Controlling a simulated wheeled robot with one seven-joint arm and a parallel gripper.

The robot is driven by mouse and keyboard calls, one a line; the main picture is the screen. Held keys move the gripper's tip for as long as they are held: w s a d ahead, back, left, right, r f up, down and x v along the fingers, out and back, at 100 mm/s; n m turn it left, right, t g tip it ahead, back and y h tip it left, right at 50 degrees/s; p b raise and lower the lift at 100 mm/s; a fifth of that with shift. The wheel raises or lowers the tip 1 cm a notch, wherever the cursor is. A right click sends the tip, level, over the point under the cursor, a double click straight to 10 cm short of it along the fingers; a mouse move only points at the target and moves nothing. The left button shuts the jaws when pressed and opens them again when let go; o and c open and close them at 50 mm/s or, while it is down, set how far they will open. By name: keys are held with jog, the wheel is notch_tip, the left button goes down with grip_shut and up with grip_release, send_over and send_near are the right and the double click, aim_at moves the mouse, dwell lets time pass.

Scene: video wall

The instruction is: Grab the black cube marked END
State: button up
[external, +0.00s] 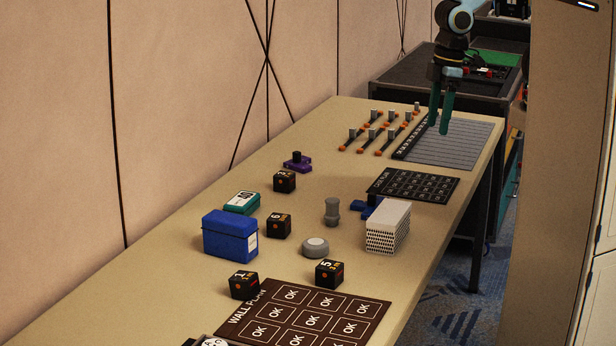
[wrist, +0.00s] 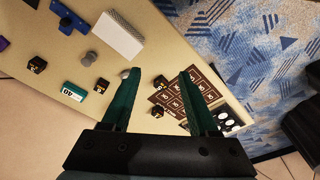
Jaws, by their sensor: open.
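Several black cubes with number-like marks and orange dots stand on the table: one (external: 284,181) near the purple item, one (external: 278,225) beside the blue box, one (external: 244,285) and one (external: 329,273) at the brown board's edge. I cannot read END on any of them. The wrist view shows black cubes too, one at far left (wrist: 37,64), one beside the teal box (wrist: 102,86) and two near the board (wrist: 160,81) (wrist: 157,112). My gripper (external: 439,132) is open and empty above the table's far end, well away from the cubes. It also shows in the wrist view (wrist: 160,73).
A blue box (external: 230,236), teal box (external: 241,203), white perforated block (external: 388,228), grey knob (external: 332,211) and grey disc (external: 315,247) stand around the cubes. The brown board (external: 305,315) lies at the near end. Slider rows (external: 375,134) stand at the far end.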

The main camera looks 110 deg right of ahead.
aim_at(279, 225)
jog(key=o, duration=0.5)
